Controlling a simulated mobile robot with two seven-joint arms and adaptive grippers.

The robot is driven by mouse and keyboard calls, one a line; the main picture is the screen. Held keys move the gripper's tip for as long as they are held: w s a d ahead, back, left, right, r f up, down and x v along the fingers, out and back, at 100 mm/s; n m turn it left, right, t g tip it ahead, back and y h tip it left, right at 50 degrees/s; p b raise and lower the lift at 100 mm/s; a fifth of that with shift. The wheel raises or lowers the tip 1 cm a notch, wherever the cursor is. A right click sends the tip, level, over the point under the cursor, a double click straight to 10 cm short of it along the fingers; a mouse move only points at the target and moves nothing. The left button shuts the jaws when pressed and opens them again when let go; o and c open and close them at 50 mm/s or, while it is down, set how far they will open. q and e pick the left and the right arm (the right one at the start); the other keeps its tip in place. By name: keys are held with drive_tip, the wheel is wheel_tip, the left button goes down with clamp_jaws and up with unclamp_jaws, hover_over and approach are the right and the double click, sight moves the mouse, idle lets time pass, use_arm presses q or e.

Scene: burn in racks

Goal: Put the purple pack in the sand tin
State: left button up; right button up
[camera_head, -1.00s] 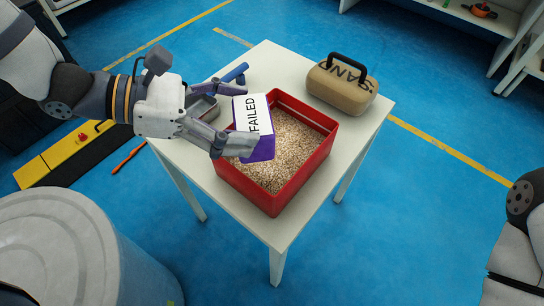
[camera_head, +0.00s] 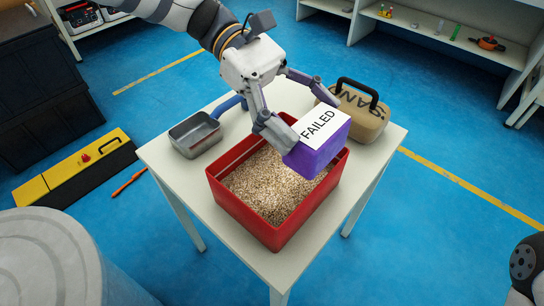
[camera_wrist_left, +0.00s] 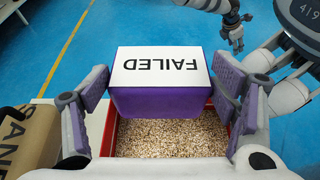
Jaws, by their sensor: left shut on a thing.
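The purple pack (camera_head: 318,158) has a white top marked FAILED. My left gripper (camera_head: 304,116) is shut on it, with one finger at each side. It holds the pack level above the right rear part of the open red tin (camera_head: 278,238), which is filled with tan, sand-like grains. In the left wrist view the pack (camera_wrist_left: 160,103) sits between the finger pads and hides part of the red tin (camera_wrist_left: 108,128). My right gripper (camera_wrist_left: 235,38) seems to show small at the top of that view; its jaw state is unclear.
A tan case (camera_head: 360,122) lettered SAND, with a black handle, stands behind the tin on the white table (camera_head: 185,180). A grey metal tray (camera_head: 195,136) is at the left. A pale round drum (camera_head: 50,260) stands at front left, a yellow-black case (camera_head: 75,170) beyond.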

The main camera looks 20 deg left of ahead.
use_arm(q)
drive_tip(key=a+f, duration=0.1)
drive_tip(key=f, duration=0.2)
drive_tip(key=a+f+b, duration=0.1)
drive_tip(key=a+f, duration=0.1)
drive_tip(key=f, duration=0.1)
drive_tip(key=a+f, duration=0.2)
drive_tip(key=f, duration=0.1)
drive_tip(key=shift+s+a+f, duration=0.1)
drive_tip(key=shift+s+f, duration=0.05)
drive_tip(key=shift+s, duration=0.05)
